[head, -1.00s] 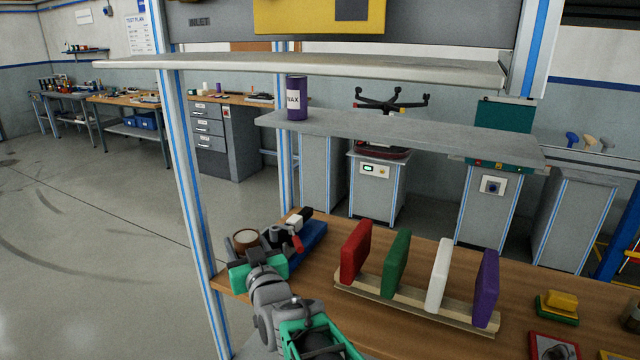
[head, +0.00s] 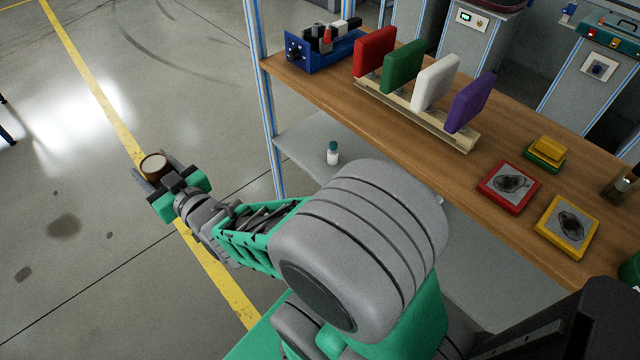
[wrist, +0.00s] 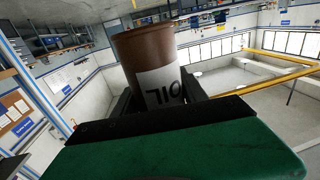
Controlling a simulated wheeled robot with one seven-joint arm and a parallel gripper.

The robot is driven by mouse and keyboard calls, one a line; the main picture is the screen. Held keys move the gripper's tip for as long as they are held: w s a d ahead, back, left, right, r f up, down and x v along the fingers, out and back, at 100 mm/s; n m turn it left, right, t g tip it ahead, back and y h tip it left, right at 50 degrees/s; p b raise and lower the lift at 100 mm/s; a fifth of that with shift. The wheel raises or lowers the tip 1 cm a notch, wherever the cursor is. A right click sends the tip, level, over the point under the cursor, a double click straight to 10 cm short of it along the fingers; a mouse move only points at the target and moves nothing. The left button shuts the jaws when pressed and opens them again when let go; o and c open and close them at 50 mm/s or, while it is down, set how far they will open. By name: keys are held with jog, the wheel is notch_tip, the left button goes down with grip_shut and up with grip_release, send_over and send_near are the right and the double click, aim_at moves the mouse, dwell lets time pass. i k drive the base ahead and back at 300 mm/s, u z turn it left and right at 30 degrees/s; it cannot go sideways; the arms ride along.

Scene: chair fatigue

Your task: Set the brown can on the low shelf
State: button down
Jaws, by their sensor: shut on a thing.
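My gripper (head: 158,174) is shut on the brown can (head: 153,166), out over the open floor to the left of the bench. In the wrist view the brown can (wrist: 148,62) stands between the dark fingers, with a white label reading OIL. The low shelf (head: 308,144) is the grey board under the wooden bench top; its left end shows, and my arm hides much of the rest. The can is apart from the shelf, to its left.
A small white bottle with a dark cap (head: 332,153) stands on the low shelf. The wooden bench top (head: 318,84) above holds a blue vise (head: 322,52), coloured pads in a rack and sample tiles. A metal post (head: 262,90) stands at the shelf's left end.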

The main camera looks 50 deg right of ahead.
aim_at(306, 149)
jog(key=u, duration=0.25)
jog(key=i, duration=1.6)
jog(key=z, duration=0.85)
